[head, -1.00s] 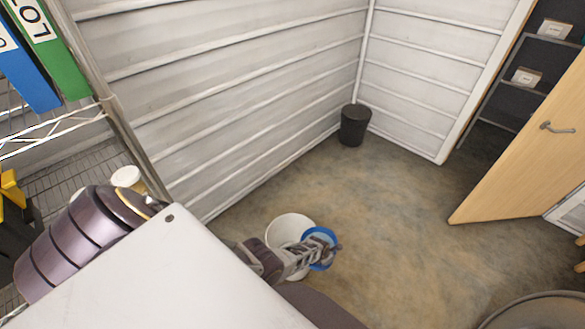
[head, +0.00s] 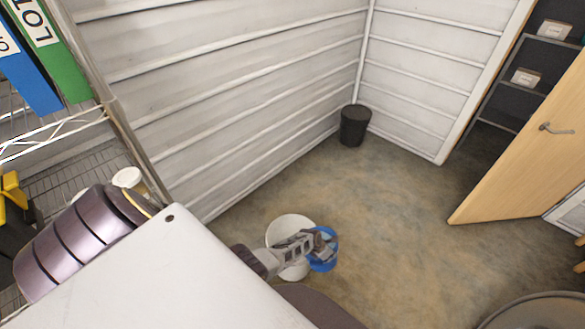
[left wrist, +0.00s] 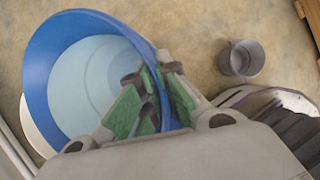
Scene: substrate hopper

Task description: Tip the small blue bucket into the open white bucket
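The small blue bucket (head: 324,264) is held beside and partly over the right side of the open white bucket (head: 283,224), which stands on the floor. My left gripper (head: 322,243) is shut on the blue bucket's rim. In the left wrist view, the green-padded fingers (left wrist: 148,98) pinch the blue bucket's wall (left wrist: 38,75). Its mouth faces that camera and its inside is pale blue; I cannot make out loose contents. Only a sliver of the white bucket (left wrist: 33,130) shows behind it. My right gripper is not in view.
A dark bin (head: 354,126) stands in the far corner. A grey container (left wrist: 241,62) is on the floor in the left wrist view. A wire shelf (head: 70,165) with binders is at left, an open wooden door (head: 525,150) at right. The middle floor is clear.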

